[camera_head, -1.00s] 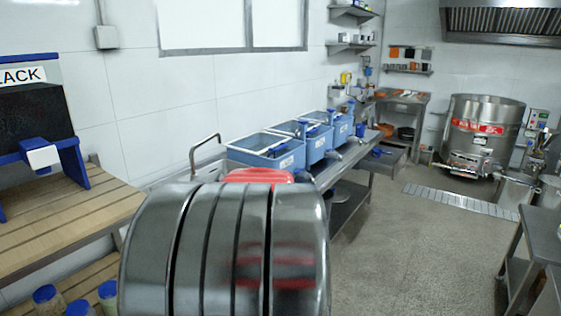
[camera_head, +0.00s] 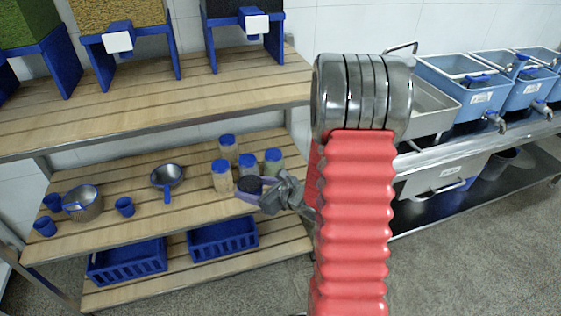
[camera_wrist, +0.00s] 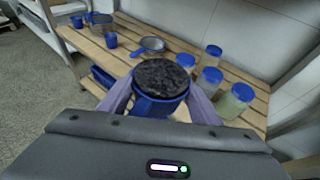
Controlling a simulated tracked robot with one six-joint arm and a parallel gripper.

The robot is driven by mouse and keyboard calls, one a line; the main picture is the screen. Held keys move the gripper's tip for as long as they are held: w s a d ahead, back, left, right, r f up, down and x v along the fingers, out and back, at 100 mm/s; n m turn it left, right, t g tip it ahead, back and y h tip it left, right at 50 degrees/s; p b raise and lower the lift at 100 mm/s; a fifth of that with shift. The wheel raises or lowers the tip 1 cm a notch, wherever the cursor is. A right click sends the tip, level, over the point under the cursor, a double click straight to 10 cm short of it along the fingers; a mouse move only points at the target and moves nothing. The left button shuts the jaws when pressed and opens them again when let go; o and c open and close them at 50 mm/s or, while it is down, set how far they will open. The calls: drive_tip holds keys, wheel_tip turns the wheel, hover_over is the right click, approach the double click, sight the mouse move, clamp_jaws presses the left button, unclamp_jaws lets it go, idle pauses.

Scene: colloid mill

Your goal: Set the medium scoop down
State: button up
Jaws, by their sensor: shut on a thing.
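The medium scoop (camera_wrist: 160,88) is a blue cup filled with dark, grainy material. My gripper (camera_wrist: 160,104) is shut on it, with one finger on either side, and the scoop looks about upright. In the head view my gripper (camera_head: 270,190) reaches to the right end of the middle wooden shelf (camera_head: 185,220). There the scoop's dark top (camera_head: 249,184) shows close in front of the lidded jars. I cannot tell whether its base touches the shelf. The gripper partly hides the scoop in the head view.
Several blue-lidded jars (camera_head: 221,178) stand just behind the scoop. A metal pan (camera_head: 167,177), a small blue cup (camera_head: 124,207) and a metal pot (camera_head: 84,203) stand further left, with bare shelf between. Blue crates (camera_head: 222,238) sit below; the dispenser shelf (camera_head: 170,90) is above.

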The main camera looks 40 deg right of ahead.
drive_tip(key=a+f+n+y, duration=0.1)
drive_tip(key=a+f, duration=0.4)
drive_tip(key=a, duration=0.2)
drive_tip(key=s+a+f+n+g+y, duration=0.1)
drive_tip(key=a+f, duration=0.3)
drive_tip(key=a, duration=0.4)
drive_tip(key=shift+s+f+y, duration=0.2)
drive_tip(key=shift+f+y, duration=0.1)
drive_tip(key=shift+f, duration=0.05)
